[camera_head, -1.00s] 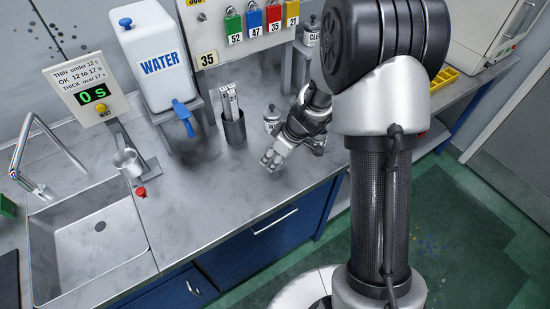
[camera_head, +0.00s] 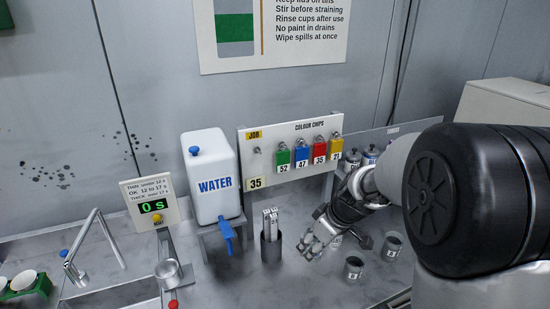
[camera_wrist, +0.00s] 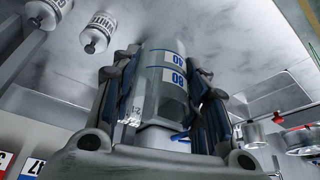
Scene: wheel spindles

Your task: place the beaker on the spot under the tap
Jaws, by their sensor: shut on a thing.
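The beaker (camera_wrist: 165,75) is a clear cylinder with blue and white number marks, seen between my gripper's fingers in the wrist view. My gripper (camera_head: 313,246) is shut on it; the beaker itself is hard to make out in the head view. The gripper is above the counter, right of the dark holder of metal strips. The blue tap (camera_head: 226,233) is on the front of the white WATER tank (camera_head: 212,170), left of my gripper. The counter spot under the tap is not clearly visible.
The dark holder (camera_head: 271,248) stands between my gripper and the tap. A timer sign (camera_head: 151,204), metal cup (camera_head: 169,274) and sink faucet (camera_head: 72,270) are on the left. Cans (camera_wrist: 98,33) show in the wrist view.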

